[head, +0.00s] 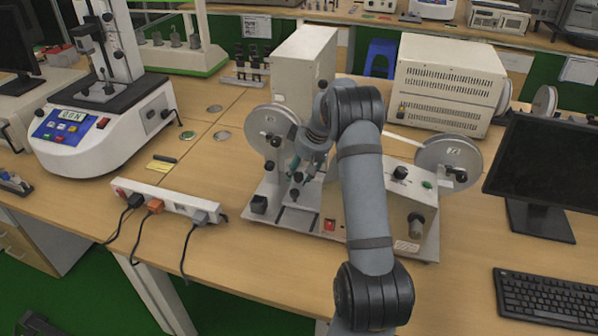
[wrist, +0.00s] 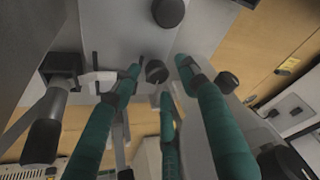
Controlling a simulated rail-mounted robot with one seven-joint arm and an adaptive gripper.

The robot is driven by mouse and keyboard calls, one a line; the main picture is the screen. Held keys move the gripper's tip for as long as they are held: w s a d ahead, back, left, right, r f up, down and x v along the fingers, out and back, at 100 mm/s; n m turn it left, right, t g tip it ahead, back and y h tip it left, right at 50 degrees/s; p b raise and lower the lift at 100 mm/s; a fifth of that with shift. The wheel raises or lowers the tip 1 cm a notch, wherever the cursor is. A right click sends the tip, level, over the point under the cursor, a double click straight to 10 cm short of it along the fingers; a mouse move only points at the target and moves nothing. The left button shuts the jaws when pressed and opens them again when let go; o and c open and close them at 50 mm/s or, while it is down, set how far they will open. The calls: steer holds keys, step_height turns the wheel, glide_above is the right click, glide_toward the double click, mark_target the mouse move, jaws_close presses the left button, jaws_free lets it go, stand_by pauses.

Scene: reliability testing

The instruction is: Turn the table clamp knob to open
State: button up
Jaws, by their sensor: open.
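A grey test machine (head: 285,222) with two reels stands on the wooden bench in the head view. My gripper (head: 297,180) reaches down over the left part of its plate. In the wrist view, my gripper's green fingers (wrist: 160,77) are spread open. A small black knob (wrist: 157,71) shows between their tips, with no clear contact. Another black knob (wrist: 226,82) lies to the right, and a larger round black one (wrist: 168,12) at the top edge. In the head view, a black knob (head: 258,203) sits at the machine's left front corner. I cannot tell which is the table clamp knob.
The left reel (head: 271,128) is close beside my gripper. The control box (head: 405,205) stands to the right of my arm. A power strip (head: 168,203) with plugged cables lies to the left. A monitor (head: 548,165) and keyboard (head: 545,298) are at the right.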

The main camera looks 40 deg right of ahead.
steer(key=v, duration=1.1)
steer(key=shift+r, duration=0.3)
steer(key=shift+f, duration=0.1)
glide_above(309, 192)
steer(key=w, duration=0.5)
steer(key=f, duration=1.1)
steer(key=shift+s+d, duration=0.1)
steer(key=shift+s, duration=0.15)
steer(key=shift+p, duration=0.3)
steer(key=shift+m, duration=0.3)
